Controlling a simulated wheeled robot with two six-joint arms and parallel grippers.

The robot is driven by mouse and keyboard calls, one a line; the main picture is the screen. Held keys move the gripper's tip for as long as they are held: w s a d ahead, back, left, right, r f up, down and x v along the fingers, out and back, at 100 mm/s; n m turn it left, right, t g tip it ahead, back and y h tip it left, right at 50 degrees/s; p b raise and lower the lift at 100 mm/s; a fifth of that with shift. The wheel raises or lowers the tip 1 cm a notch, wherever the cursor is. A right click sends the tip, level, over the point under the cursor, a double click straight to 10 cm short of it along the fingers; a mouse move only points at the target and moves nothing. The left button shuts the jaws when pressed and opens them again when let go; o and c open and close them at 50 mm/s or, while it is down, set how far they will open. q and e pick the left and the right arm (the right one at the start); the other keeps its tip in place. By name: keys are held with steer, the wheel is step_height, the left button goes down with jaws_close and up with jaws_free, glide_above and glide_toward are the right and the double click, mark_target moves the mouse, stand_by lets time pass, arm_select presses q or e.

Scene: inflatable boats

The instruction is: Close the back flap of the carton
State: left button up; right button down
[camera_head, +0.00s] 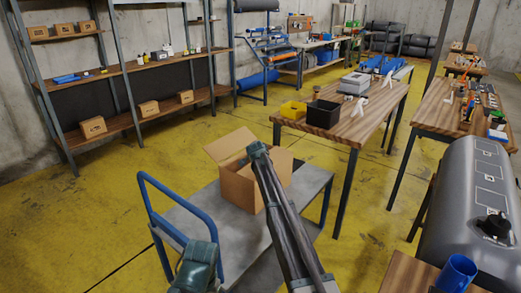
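A brown cardboard carton (238,187) stands on the grey top of a cart (206,215). A light-brown flap (229,146) sticks up and outward at its far left edge, open. More of the carton shows to the right of my arm, with a darker edge at its right end that may be another flap. One of my arms crosses in front of the carton and hides its middle, including much of its top. Part of my other arm shows at the bottom edge, left of centre. I can make out no fingers of either gripper.
The cart has a blue tubular handle (157,205) at the left. Yellow floor left of the cart is clear.

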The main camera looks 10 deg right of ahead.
steer(key=shift+w+a+f, duration=0.15)
steer(key=shift+f, duration=0.1)
steer(key=shift+r, duration=0.15)
stand_by(0.5)
steer(key=shift+r+p, duration=0.7)
